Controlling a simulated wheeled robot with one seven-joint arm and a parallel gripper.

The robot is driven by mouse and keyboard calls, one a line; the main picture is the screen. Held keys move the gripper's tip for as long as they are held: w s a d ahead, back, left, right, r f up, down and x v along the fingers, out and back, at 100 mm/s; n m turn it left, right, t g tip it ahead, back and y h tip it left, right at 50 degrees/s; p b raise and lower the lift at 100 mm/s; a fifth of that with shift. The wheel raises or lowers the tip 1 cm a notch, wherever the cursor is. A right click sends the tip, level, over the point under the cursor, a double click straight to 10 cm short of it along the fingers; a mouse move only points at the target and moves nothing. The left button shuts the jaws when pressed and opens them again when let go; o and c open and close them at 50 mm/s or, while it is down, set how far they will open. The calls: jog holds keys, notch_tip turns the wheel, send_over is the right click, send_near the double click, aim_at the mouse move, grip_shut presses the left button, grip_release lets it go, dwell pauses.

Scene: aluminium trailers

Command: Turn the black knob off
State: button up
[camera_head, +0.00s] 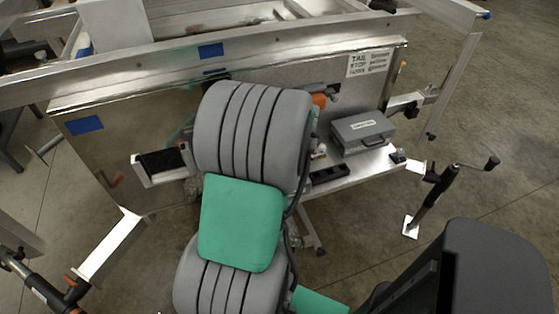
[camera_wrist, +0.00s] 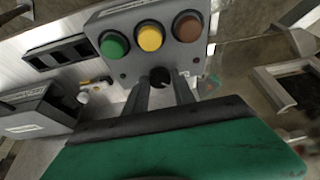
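In the wrist view the black knob (camera_wrist: 160,77) is on the face of a grey control box (camera_wrist: 125,65), below a row of green (camera_wrist: 114,45), yellow (camera_wrist: 150,37) and brownish-red (camera_wrist: 187,28) buttons. My gripper (camera_wrist: 161,84) points at the box with its two dark fingers apart, one to each side of the knob. The knob shows in the gap between the fingertips. I cannot tell whether either finger touches it, and its pointer setting is too small to read. In the head view my arm hides the knob and the gripper.
A grey case (camera_head: 361,131) and a black compartment tray (camera_head: 328,174) sit on the metal shelf; both show in the wrist view, the case (camera_wrist: 38,112) at left. A metal holder (camera_head: 163,162) juts from the trailer panel on the left. A crank jack (camera_head: 432,200) stands at right.

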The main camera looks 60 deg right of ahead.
jog(key=o, duration=0.4)
jog(key=shift+o, duration=0.2)
jog(key=shift+r, duration=0.1)
jog(key=v, duration=0.7)
jog(key=shift+a+r, duration=0.2)
jog(key=shift+r, duration=0.05)
jog(key=shift+s, duration=0.15)
